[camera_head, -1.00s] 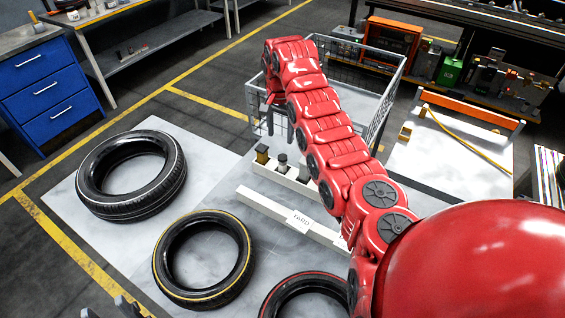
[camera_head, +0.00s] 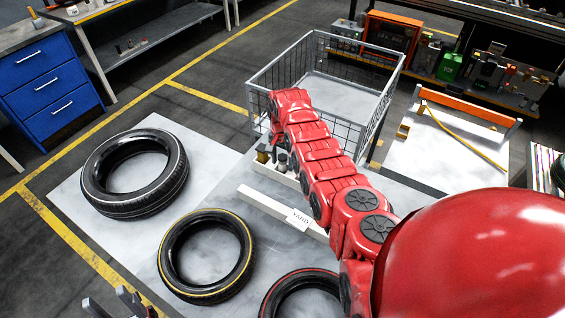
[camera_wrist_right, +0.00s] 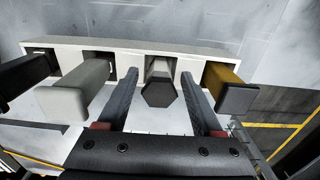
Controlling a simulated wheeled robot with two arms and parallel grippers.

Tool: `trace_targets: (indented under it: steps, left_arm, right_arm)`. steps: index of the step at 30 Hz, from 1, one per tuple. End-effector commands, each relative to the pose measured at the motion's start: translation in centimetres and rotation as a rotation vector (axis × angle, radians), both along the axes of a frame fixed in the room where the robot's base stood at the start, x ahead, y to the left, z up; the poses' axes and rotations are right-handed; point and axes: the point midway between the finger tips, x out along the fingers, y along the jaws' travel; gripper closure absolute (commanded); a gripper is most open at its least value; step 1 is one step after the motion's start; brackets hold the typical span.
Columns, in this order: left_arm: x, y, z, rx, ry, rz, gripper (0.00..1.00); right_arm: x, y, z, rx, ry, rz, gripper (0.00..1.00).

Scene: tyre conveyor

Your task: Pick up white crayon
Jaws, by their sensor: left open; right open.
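A white holder (camera_wrist_right: 215,50) with several crayon-like sticks fills the top of the right wrist view. A pale stick with a dark hexagonal end (camera_wrist_right: 159,92), likely the white crayon, stands between the two fingers of my right gripper (camera_wrist_right: 159,76). The fingers are open on either side of it, and I cannot tell whether they touch it. My left gripper (camera_head: 128,302) is open and empty at the bottom left edge.
A light grey stick (camera_wrist_right: 80,88) and a yellow-brown, dark-ended stick (camera_wrist_right: 225,85) flank the gripper closely. Tyres (camera_head: 205,258) lie on the pale surface at left. A wire basket (camera_head: 350,52) stands behind the arm. A long white bar labelled YARD (camera_head: 268,203) lies before the holder.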

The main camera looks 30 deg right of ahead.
Motion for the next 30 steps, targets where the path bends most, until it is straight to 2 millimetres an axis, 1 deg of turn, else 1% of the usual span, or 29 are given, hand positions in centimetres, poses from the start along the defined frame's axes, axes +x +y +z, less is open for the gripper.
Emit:
trace_targets:
  steps: [3, 9, 11, 12, 14, 18, 21, 30]
  left_arm:
    - [0.00, -0.01, 0.11, 0.000, 0.000, 0.000, 0.50]
    - [0.00, 0.00, 0.08, 0.000, 0.000, 0.000, 0.50]
    - [0.00, 0.01, 0.08, 0.000, 0.000, 0.000, 0.50]
    - [0.00, 0.00, 0.08, 0.000, 0.000, 0.000, 0.50]
    - [-0.01, 0.00, 0.08, 0.000, 0.000, 0.000, 0.50]
    - [0.00, 0.00, 0.08, 0.000, 0.000, 0.000, 0.50]
    - [0.00, 0.00, 0.08, 0.000, 0.000, 0.000, 0.50]
    - [0.00, 0.00, 0.07, 0.000, 0.000, 0.000, 0.50]
  right_arm:
    - [-0.11, 0.05, -0.36, 0.002, 0.003, 0.000, 0.32]
    - [-0.07, 0.05, -0.42, 0.001, 0.002, 0.000, 0.32]
    - [-0.07, 0.05, -0.41, 0.001, 0.002, 0.000, 0.42]
    - [-0.07, 0.04, -0.41, 0.001, 0.002, 0.000, 0.49]
    - [-0.07, 0.05, -0.41, 0.001, 0.002, 0.000, 0.59]
    - [-0.07, 0.04, -0.40, 0.000, 0.001, 0.000, 0.85]
    - [-0.07, 0.04, -0.39, 0.000, 0.001, 0.000, 1.00]
    - [-0.06, 0.04, -0.37, 0.001, 0.001, 0.000, 1.00]
